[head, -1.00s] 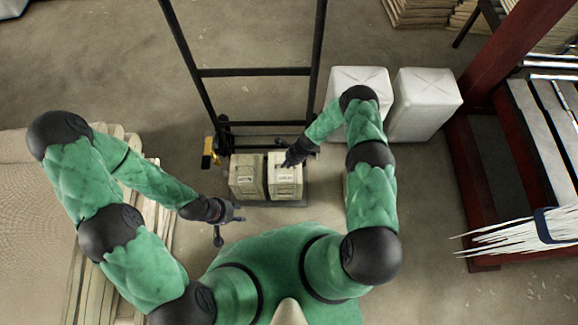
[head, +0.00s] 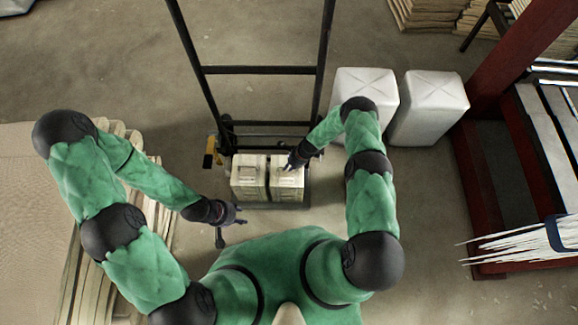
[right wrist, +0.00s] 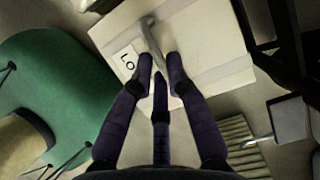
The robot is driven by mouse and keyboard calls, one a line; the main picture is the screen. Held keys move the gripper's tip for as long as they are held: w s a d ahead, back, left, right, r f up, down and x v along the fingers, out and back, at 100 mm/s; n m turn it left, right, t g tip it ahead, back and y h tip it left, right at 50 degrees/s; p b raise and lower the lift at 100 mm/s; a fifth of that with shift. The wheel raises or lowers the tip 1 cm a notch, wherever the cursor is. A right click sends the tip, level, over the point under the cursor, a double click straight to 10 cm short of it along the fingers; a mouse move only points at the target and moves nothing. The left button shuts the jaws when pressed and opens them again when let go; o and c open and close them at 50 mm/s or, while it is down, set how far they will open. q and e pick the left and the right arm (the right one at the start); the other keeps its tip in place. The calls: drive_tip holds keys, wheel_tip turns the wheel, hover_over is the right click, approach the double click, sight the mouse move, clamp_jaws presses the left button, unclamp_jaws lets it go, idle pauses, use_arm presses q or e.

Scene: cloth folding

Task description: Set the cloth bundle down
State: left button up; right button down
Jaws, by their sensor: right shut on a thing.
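Two pale beige, box-shaped bundles stand side by side at the foot of a black hand truck (head: 262,70) in the head view, the left bundle (head: 247,182) and the right bundle (head: 287,183). My right gripper (head: 294,161) is at the top of the right bundle. In the right wrist view, its dark fingers (right wrist: 160,82) are closed on a grey strap or handle across this bundle's pale, labelled top (right wrist: 198,40). Whether its underside touches the plate is hidden. My left gripper (head: 236,212) is below the left bundle in the picture, apart from it; its fingers are too small to read.
Two white wrapped blocks (head: 428,105) stand right of the hand truck. A red-framed rack (head: 490,200) is at far right, with thin white rods sticking out. Stacked boards (head: 100,225) lie at left. The floor behind the truck looks clear.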

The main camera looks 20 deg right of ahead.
drive_tip(key=c, duration=1.2)
unclamp_jaws()
drive_tip(key=p+v, duration=0.5)
drive_tip(key=v, duration=0.7)
drive_tip(key=s+a+r+n, duration=0.3)
drive_tip(key=s+r+n, duration=0.2)
drive_tip(key=s+n, duration=0.1)
drive_tip(key=s+a+r+n, duration=0.3)
drive_tip(key=s+r+n, duration=0.2)
drive_tip(key=s, duration=0.3)
drive_tip(key=s+a+r+n, duration=0.3)
drive_tip(key=s+r+n, duration=0.2)
drive_tip(key=s+n, duration=0.2)
drive_tip(key=shift+s+a+r+n+g, duration=0.25)
drive_tip(key=shift+s+n+g, duration=0.1)
drive_tip(key=shift+n+g, duration=0.05)
